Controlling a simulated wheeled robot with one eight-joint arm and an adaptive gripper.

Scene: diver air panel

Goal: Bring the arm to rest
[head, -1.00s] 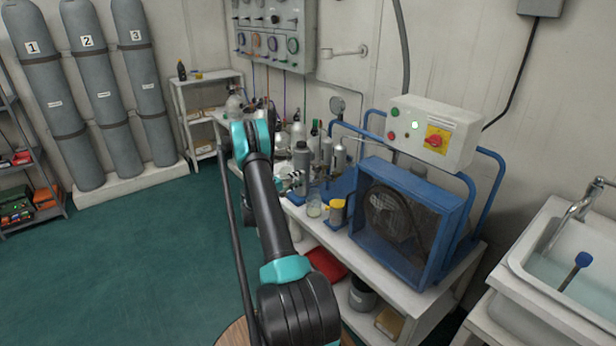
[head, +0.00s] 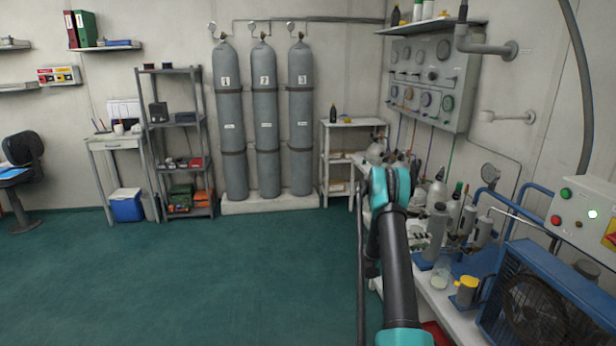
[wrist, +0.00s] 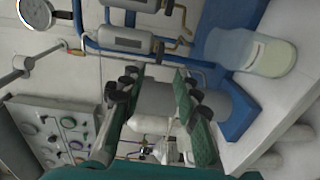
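My arm reaches forward over the bench (head: 438,300) along the right side of the head view, with a black link and teal joints. Its far end is mostly hidden behind the arm there. In the wrist view my gripper (wrist: 156,80) has its two dark green-padded fingers apart. A grey cylinder (wrist: 168,100) shows between and behind the fingers, standing on a blue base (wrist: 240,110). I see no contact between it and the fingers. The wrist picture is turned on its side.
The bench holds a glass jar (head: 441,274), a yellow-lidded pot (head: 467,290), grey cylinders (head: 437,232) and a blue-framed fan unit (head: 535,300). A gauge panel (head: 431,75) hangs above. Numbered tall cylinders (head: 266,125) stand at the back wall. The green floor (head: 200,280) is clear at left.

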